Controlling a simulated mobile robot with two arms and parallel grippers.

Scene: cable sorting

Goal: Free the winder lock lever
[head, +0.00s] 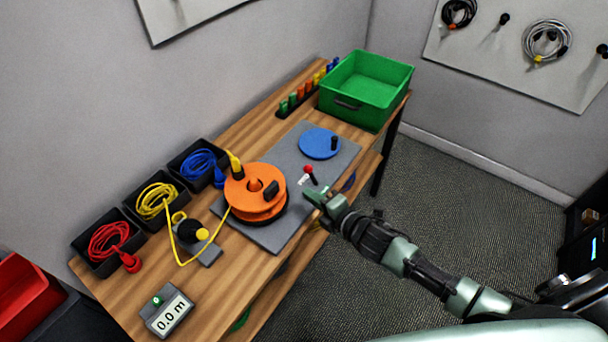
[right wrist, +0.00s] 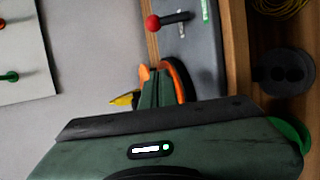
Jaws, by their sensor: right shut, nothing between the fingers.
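The winder lock lever (head: 309,170) has a red knob on a short dark arm and stands on the grey winder plate (head: 280,152), between the orange reel (head: 244,196) and the blue crank disc (head: 318,144). In the right wrist view the lever (right wrist: 170,19) shows at the top, apart from the fingers. My right gripper (head: 312,194) is shut and empty, just in front of the lever near the plate's front edge. Its green fingers (right wrist: 158,78) are together in the right wrist view, with the orange reel partly hidden behind them. My left gripper is not in view.
A yellow cable (head: 183,256) runs from the reel to a small dark device (head: 192,232). Black bins hold red, yellow and blue cables at the left. A green crate (head: 372,85) stands at the far end. A meter (head: 169,312) reads 0.0 m.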

